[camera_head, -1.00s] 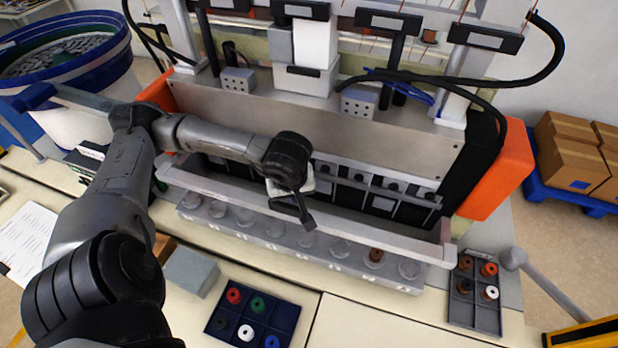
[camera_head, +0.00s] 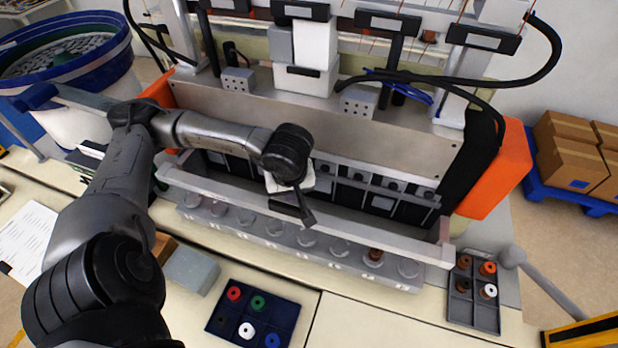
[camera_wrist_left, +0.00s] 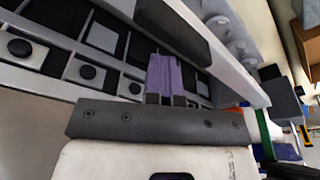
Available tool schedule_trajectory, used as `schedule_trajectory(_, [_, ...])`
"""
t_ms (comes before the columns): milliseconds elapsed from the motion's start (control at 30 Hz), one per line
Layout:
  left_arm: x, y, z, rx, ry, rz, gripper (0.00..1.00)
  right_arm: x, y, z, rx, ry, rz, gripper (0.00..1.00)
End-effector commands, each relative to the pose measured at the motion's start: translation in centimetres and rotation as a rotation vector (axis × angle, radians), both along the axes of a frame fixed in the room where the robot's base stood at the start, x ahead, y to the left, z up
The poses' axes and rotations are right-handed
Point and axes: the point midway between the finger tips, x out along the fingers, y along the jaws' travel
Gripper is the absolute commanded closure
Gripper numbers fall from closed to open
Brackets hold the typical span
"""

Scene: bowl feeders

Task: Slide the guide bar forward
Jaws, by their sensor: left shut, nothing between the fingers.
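The guide bar (camera_head: 385,236) is a long pale grey bar across the front of the machine, with a short end piece at each end. It also crosses the left wrist view diagonally (camera_wrist_left: 226,66). My left gripper (camera_head: 307,215) is shut and empty, pointing down at the middle of the bar, by its rear edge. In the left wrist view its fingers (camera_wrist_left: 166,70) are together, with a dark row of stations behind them and the bar to their right. I cannot tell whether the fingertips touch the bar. My right gripper is not in view.
A grey rail with round seats (camera_head: 273,230) runs in front of the bar. A dark blue tray (camera_head: 270,301) and a grey tray (camera_head: 473,317) hold coloured rings on the bench. A grey block (camera_head: 192,271) stands left. The machine's grey panel (camera_head: 330,115) rises behind the bar.

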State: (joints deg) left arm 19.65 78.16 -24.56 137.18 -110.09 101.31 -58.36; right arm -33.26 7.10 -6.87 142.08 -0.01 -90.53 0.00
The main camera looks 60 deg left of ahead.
Motion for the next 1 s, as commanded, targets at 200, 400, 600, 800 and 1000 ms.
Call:
schedule_trajectory(200, [0.0,0.0,2.9,0.001,-0.005,-0.002,1.00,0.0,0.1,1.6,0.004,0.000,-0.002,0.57])
schedule_trajectory(400, [0.1,0.1,4.8,0.004,-0.007,-0.001,1.00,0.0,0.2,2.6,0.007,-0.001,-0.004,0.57])
schedule_trajectory(600, [0.1,0.1,5.8,0.004,-0.009,0.000,1.00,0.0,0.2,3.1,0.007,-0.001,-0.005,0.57])
schedule_trajectory(800, [0.1,0.1,6.0,0.006,-0.008,0.000,1.00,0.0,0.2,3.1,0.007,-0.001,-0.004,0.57])
schedule_trajectory(1000, [0.1,0.1,6.0,0.006,-0.008,0.000,1.00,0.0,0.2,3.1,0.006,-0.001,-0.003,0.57])
